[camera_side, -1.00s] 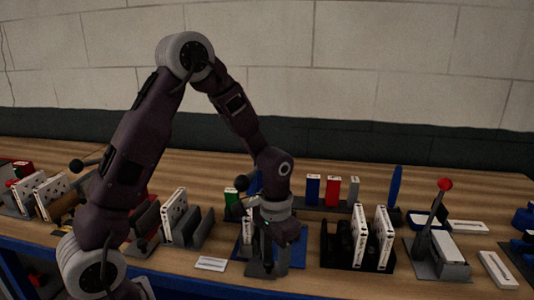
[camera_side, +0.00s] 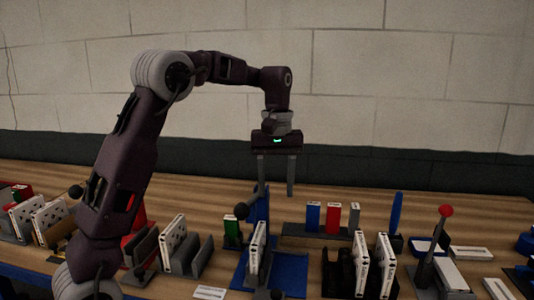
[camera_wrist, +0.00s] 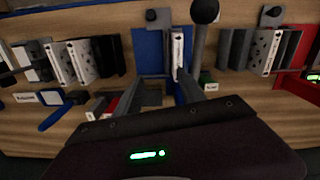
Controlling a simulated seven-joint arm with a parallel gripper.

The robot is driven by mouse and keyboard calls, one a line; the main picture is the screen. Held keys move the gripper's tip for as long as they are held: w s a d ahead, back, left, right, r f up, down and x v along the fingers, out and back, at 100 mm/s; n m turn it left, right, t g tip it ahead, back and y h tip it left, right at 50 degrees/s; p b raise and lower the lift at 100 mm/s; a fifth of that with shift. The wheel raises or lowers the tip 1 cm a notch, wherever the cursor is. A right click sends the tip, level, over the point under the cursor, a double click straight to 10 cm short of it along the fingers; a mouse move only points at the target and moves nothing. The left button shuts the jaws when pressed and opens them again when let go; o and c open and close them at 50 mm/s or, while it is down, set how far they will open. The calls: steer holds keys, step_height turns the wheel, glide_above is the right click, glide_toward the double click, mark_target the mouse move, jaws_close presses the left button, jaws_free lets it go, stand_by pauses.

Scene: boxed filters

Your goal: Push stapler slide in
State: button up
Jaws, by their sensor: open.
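The stapler station, as I take it, is the blue base (camera_side: 290,266) with an upright blue plate (camera_side: 263,205); the base also shows in the wrist view (camera_wrist: 148,50). A white boxed filter (camera_side: 257,246) stands on edge in it; it also shows in the wrist view (camera_wrist: 177,48). How far the slide is out, I cannot tell. My gripper (camera_side: 274,188) is open and empty, above and behind the station, touching nothing.
A black ball-topped lever (camera_wrist: 205,12) rises beside the station. Dark racks with white boxes (camera_side: 360,265) stand to the right, then a red-knobbed lever (camera_side: 445,211). Blue, red and grey blocks (camera_side: 333,217) stand behind. The air around my gripper is clear.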

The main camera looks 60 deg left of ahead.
step_height(320, 180, up, 6)
steer(key=a+r+n, duration=0.1)
steer(key=a+n, duration=0.2)
steer(key=n, duration=0.1)
steer(key=m, duration=1.5)
glide_above(281, 294)
steer(key=w, duration=0.1)
step_height(281, 294, down, 20)
steer(key=f, duration=0.6)
steer(key=shift+s+d+f, duration=0.1)
steer(key=shift+d+f, duration=0.15)
steer(key=shift+d, duration=0.05)
steer(key=s+a, duration=0.2)
steer(key=s, duration=0.1)
steer(key=shift+a+f, duration=0.4)
steer(key=shift+w+d, duration=1.05)
steer(key=shift+w, duration=0.05)
steer(key=shift+w+d+r, duration=0.35)
steer(key=shift+w+r, duration=0.1)
steer(key=shift+w, duration=0.05)
steer(key=w+a+r+n, duration=0.1)
steer(key=a+r+n, duration=0.3)
steer(key=r, duration=0.5)
steer(key=w+a+r+n, duration=0.1)
steer(key=a+r+n, duration=0.3)
steer(key=r+n, duration=0.2)
steer(key=w+a+r+n, duration=0.2)
steer(key=a+r+n, duration=0.3)
steer(key=r, duration=0.6)
steer(key=shift+r, duration=0.35)
